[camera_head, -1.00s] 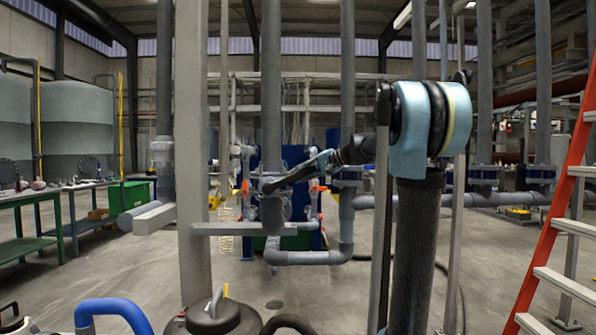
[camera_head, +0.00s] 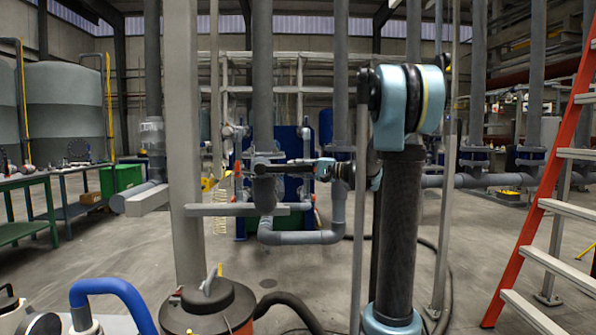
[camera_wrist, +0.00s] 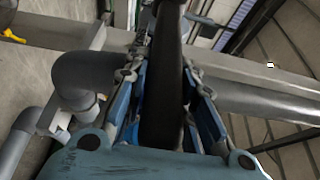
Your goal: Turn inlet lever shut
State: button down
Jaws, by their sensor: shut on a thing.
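The inlet lever is a long dark bar that shows large in the wrist view (camera_wrist: 165,95), running up the middle between the two fingers. My gripper (camera_wrist: 166,72) is shut on the lever, with a blue-lined finger on each side. In the head view the dark lever (camera_head: 287,165) reaches right from the top of a grey valve body on the vertical pipe (camera_head: 262,100), lying nearly level. There my gripper (camera_head: 322,167) is small and at the lever's right part, partly hard to make out. The lever's exact angle to the pipe run cannot be told.
A grey pipe elbow (camera_wrist: 85,75) is close left of my gripper. An orange ladder (camera_head: 545,160) stands at the right.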

jog(key=shift+f, duration=0.2)
jog(key=c, duration=1.3)
grip_release()
jog(key=shift+d, duration=0.1)
jog(key=v, duration=1.1)
jog(key=shift+s+d, duration=0.1)
jog(key=shift+d, duration=0.3)
